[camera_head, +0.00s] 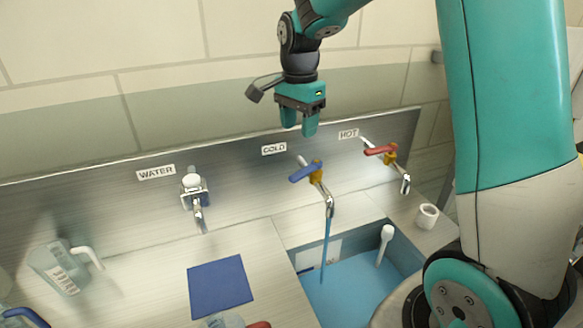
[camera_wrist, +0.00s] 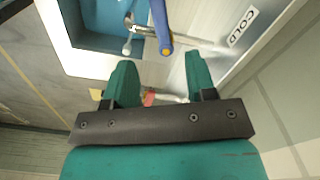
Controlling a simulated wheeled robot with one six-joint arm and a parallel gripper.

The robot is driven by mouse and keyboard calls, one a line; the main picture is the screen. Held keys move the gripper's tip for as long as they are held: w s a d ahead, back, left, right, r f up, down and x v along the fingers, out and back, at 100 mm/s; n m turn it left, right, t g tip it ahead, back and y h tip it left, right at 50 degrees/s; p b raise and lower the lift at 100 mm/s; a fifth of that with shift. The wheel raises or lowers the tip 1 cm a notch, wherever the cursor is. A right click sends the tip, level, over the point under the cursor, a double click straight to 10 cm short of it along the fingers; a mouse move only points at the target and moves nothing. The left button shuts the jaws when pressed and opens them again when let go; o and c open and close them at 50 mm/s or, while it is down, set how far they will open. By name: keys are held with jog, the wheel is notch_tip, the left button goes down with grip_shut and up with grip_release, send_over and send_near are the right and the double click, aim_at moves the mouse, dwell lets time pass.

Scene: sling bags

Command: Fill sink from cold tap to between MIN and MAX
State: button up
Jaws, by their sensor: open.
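The cold tap (camera_head: 316,178) has a blue lever and stands under the COLD label (camera_head: 274,149). A thin blue stream (camera_head: 325,245) runs from its spout into the sink. Blue water (camera_head: 352,290) covers the sink floor. A pale plate (camera_head: 318,254) is on the sink's back wall; its marks are too small to read, so I cannot tell the level against MIN and MAX. My gripper (camera_head: 299,124) is open and empty, above the cold tap and apart from it. In the wrist view, the blue lever (camera_wrist: 160,28) shows beyond my open fingers (camera_wrist: 160,82).
The hot tap (camera_head: 388,153) with a red lever is to the right, the WATER tap (camera_head: 195,190) to the left. A white-headed stick (camera_head: 385,240) stands in the sink. A white cup (camera_head: 427,216), blue mat (camera_head: 219,283) and clear jug (camera_head: 62,265) are on the counter.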

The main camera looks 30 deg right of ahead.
aim_at(298, 173)
notch_tip(298, 173, down, 12)
jog(key=p, duration=0.2)
jog(key=shift+p, duration=0.35)
jog(key=shift+c, duration=0.5)
